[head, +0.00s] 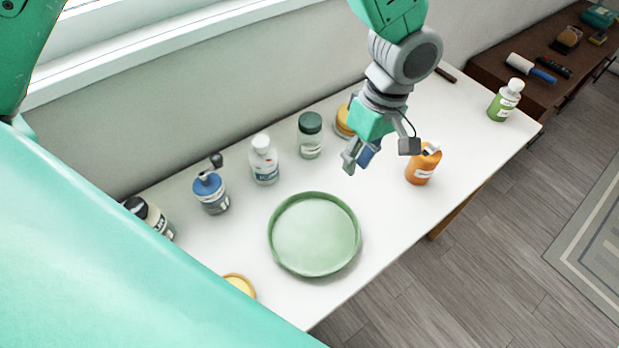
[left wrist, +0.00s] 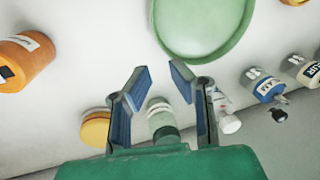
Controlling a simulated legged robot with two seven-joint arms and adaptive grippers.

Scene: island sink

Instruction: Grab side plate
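The side plate (head: 314,235), round and pale green with a raised rim, lies flat on the white table. It also shows at the top of the left wrist view (left wrist: 203,25), cut off by the frame edge. My left gripper (head: 381,154) hangs above the table, beyond the plate and to its right in the head view. Its two fingers are spread, with nothing between them, and are apart from the plate. In the left wrist view the open fingers (left wrist: 160,76) point toward the plate's rim. My right gripper is not in view.
An orange bottle (head: 423,164) stands right of my left gripper. A green-capped jar (head: 310,136), a white bottle (head: 264,160) and a blue bottle (head: 211,193) stand along the wall side. A yellow-topped jar (head: 344,121) is behind the gripper. A small yellow dish (head: 240,284) sits near the front.

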